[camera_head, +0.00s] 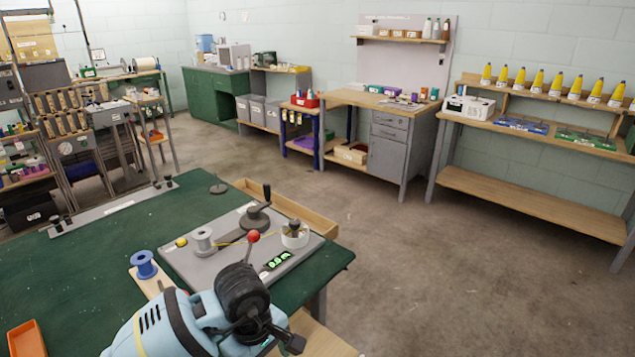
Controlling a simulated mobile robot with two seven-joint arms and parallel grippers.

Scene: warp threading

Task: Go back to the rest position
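A light blue arm of mine with a black end part (245,300) rises from the bottom edge, left of centre, in front of the green-topped table (110,245). I take it for my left arm. Its fingers are not clear, so I cannot tell whether that gripper is open or shut. No second gripper is in view. Behind the arm, a grey winding board (185,262) lies on the table. It bears a pale spool (203,239) with yellow thread, a black crank (255,216), a red-knobbed lever (253,237) and a lit green display (277,260).
A blue spool (144,264) stands on a wooden piece left of the board. An orange tray (26,339) lies at the lower left. A wooden tray (292,208) lies behind the board. Open floor (440,285) spreads right, with benches and a yellow-cone shelf (520,122) along the wall.

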